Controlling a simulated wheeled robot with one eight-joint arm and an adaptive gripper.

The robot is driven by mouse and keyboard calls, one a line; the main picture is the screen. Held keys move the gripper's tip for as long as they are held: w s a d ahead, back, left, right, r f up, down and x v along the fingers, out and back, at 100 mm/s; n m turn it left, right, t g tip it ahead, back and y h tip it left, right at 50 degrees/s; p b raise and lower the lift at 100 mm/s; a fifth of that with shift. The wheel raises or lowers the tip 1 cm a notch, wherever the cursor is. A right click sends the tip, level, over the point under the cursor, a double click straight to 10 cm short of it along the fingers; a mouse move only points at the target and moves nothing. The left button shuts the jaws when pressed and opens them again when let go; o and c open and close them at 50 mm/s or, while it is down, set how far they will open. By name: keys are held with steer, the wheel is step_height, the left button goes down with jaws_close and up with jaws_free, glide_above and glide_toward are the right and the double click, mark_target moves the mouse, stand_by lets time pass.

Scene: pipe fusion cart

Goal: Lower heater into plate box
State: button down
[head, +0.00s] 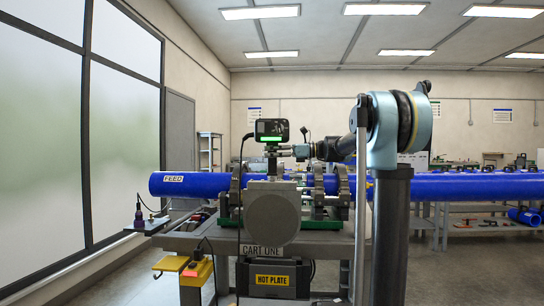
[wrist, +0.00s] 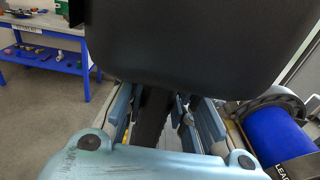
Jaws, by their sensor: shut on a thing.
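The heater has a black head with a lit green bar (head: 272,130) and a round grey plate (head: 272,217) below it. It hangs upright, its plate in front of the pipe clamps in the head view. In the wrist view its dark head (wrist: 195,40) fills the top. My gripper (head: 288,151) is shut on the heater's stem, just under the head; in the wrist view its blue fingers (wrist: 160,118) stand either side of a dark post. The black plate box (head: 272,278), labelled HOT PLATE, sits below the plate, apart from it. Its opening cannot be seen.
Blue pipes (head: 440,187) run across behind the heater, with clamps (head: 340,192) around them. The cart top (head: 185,241) lies below. A yellow-and-black unit (head: 196,273) stands left of the box. A cable hangs left of the heater. Side benches stand at the right.

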steer(key=shift+w+f, duration=0.75)
steer(key=shift+f, duration=0.35)
steer(key=shift+w+f, duration=0.75)
steer(key=shift+f, duration=0.3)
steer(key=shift+d, duration=0.15)
stand_by(0.6)
